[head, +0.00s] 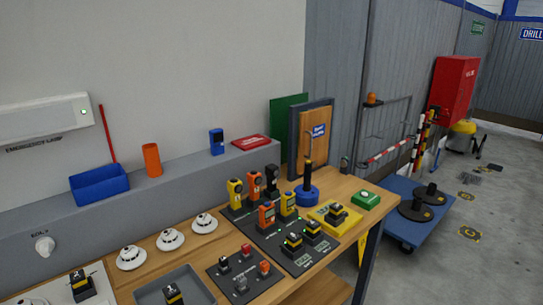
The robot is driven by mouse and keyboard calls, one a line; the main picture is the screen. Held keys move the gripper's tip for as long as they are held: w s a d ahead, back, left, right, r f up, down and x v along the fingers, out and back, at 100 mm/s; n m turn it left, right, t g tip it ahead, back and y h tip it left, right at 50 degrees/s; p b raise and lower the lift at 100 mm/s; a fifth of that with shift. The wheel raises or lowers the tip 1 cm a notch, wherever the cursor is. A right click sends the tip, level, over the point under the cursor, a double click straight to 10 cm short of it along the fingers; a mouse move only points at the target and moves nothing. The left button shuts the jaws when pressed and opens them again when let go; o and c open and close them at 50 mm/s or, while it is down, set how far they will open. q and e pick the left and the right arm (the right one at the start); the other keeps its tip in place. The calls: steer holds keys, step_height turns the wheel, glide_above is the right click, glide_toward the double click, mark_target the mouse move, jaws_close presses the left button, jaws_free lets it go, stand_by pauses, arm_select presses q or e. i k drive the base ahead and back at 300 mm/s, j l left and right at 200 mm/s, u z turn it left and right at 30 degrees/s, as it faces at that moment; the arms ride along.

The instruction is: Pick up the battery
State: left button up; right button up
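Several small black blocks with yellow bands look like batteries; I cannot tell which one the task names. Two blocks (312,229) (292,243) sit on a dark pad with small green lights. Another block (337,213) sits on a yellow plate (322,224) to the right. One block (173,293) stands in a grey tray (199,284) at the front, partly cut off by the frame edge. A similar block (82,285) stands on a white plate at lower left. Neither of my grippers shows in the head view.
The wooden workbench (345,187) also carries yellow, orange and black handheld devices (254,187), a blue-based post (307,194), a green box (365,200) and several white round detectors (170,239). A blue trolley (407,193) stands right of the bench. Floor beyond is partly clear.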

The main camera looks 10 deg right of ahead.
mark_target(335, 210)
steer(key=u, duration=2.6)
steer(key=z, duration=3.3)
steer(key=i+l, duration=0.4)
steer(key=l, duration=0.15)
steer(key=i+u, duration=0.05)
